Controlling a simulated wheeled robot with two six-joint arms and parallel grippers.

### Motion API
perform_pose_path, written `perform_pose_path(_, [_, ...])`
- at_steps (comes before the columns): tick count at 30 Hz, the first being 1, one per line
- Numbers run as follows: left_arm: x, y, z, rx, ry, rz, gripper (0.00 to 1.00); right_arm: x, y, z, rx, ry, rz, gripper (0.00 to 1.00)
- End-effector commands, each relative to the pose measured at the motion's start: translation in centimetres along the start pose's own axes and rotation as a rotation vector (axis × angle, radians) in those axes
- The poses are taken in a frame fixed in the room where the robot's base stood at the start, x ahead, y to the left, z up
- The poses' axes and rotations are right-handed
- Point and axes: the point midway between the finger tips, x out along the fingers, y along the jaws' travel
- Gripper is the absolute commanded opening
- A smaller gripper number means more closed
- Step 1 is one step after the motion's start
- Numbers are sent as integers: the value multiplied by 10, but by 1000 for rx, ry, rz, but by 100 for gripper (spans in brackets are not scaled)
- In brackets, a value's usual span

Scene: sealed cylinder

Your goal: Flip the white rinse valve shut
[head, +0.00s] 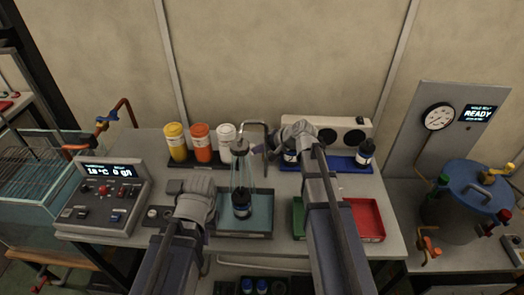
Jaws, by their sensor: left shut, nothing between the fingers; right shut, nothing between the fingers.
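A bent metal rinse pipe (254,124) rises at the back middle of the bench. A small pale piece shows low beside the pipe, close to my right fingertips; it may be the white rinse valve, but it is too small to tell its position. My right gripper (268,146) is shut and empty, pointing left beside the pipe; I cannot tell whether it touches the valve. My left gripper (201,184) is shut and empty, above the bench left of the grey-teal tray (258,224). A dark bottle (241,205) stands in that tray beneath a clear fixture with a grey top (241,146).
Yellow (176,142), orange (201,143) and white (226,140) capped jars stand behind. A control box (105,195) is at left. A blue rack with a dark bottle (366,152), a red bin (366,218) and a partly hidden green bin (298,216) are at right.

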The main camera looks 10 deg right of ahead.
Motion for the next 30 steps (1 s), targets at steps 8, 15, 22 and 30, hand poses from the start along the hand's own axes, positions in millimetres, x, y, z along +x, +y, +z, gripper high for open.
perform_pose_path(8, [0, 0, 0, 0, 0, 0, 0, 6, -6, 0, 0, 0, 0, 0])
perform_pose_path(15, [0, 0, 0, 0, 0, 0, 0, 8, -7, 0, 0, 0, 0, 0])
perform_pose_path(22, [0, 0, 0, 0, 0, 0, 0, 8, -7, 0, 0, 0, 0, 0])
perform_pose_path(30, [-1, 0, 0, 0, 0, 0, 0, 7, -7, 0, 0, 0, 0, 0])
